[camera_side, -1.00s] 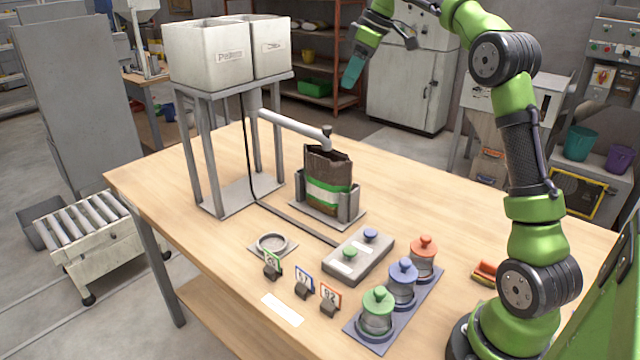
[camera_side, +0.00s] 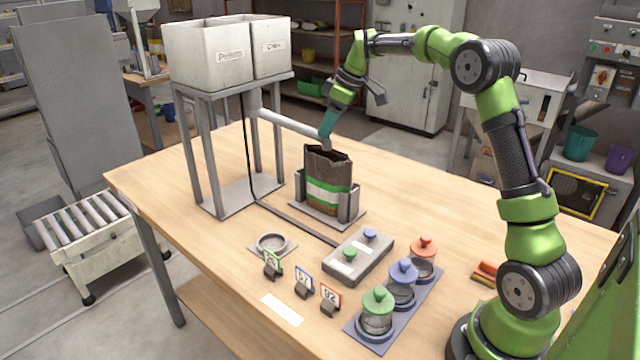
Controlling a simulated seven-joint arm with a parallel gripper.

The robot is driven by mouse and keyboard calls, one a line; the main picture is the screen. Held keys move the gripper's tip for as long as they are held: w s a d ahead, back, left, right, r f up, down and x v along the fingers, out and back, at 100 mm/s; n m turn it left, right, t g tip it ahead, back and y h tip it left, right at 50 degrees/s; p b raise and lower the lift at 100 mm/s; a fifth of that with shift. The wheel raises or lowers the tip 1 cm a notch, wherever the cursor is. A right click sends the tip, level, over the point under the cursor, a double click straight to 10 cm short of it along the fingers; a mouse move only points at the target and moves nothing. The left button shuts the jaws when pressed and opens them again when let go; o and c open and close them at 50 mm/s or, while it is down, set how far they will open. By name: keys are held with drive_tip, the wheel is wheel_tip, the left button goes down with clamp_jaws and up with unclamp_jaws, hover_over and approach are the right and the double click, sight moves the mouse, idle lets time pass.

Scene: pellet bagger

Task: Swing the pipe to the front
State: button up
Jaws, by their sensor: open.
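The pipe (camera_side: 288,122) is a pale grey tube. It runs from the post under the two hoppers (camera_side: 226,52) rightward to an end above the open brown bag (camera_side: 328,180). The bag has a green and white band and stands upright in a grey holder (camera_side: 348,207). My gripper (camera_side: 326,132) points down at the pipe's outer end, where the knob on top was seen. The fingers hide the knob, and I cannot tell whether they touch it. The gripper is open.
A grey box with green and blue buttons (camera_side: 358,257) sits in front of the bag. Several lidded jars (camera_side: 402,283), number cards (camera_side: 304,283) and a round dish (camera_side: 272,245) stand near the front. The table's left front area (camera_side: 190,240) is bare.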

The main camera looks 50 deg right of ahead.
drive_tip(key=shift+c, duration=0.3)
clamp_jaws()
drive_tip(key=shift+s+a+m, duration=0.3)
drive_tip(key=shift+a, duration=0.1)
drive_tip(key=a+m+g+h, duration=0.1)
drive_tip(key=a+m+h, duration=0.4)
drive_tip(key=a+m, duration=0.8)
drive_tip(key=shift+w+a+m, duration=0.3)
drive_tip(key=shift+w+a, duration=0.15)
drive_tip(key=shift+a, duration=3.4)
drive_tip(key=shift+w+a, duration=0.1)
drive_tip(key=shift+o, duration=0.3)
unclamp_jaws()
